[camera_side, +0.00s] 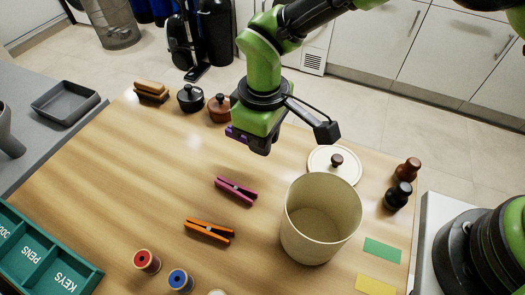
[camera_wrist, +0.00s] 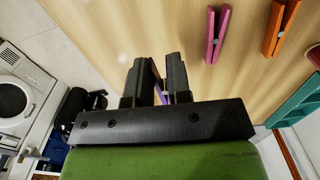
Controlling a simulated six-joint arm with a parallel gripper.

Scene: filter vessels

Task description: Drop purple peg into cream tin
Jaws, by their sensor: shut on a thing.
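A purple peg (camera_side: 236,132) shows at the left of my gripper (camera_side: 254,146) in the side view. My gripper is shut on it and holds it above the table, left of and behind the tin. In the wrist view, a bit of the purple peg (camera_wrist: 168,97) shows between the two dark fingers of my gripper (camera_wrist: 158,80); most of it is hidden. The cream tin (camera_side: 321,222) stands upright and open on the right part of the table. Its visible inside looks empty. Its cream lid (camera_side: 322,168) with a brown knob lies just behind it.
A magenta peg (camera_side: 236,190) and an orange peg (camera_side: 209,231) lie left of the tin. Red (camera_side: 147,261) and blue (camera_side: 180,280) spools stand in front. Two shakers (camera_side: 398,195) stand right. Small lidded pots (camera_side: 191,98) stand at the back. A teal tray (camera_side: 40,255) is front left.

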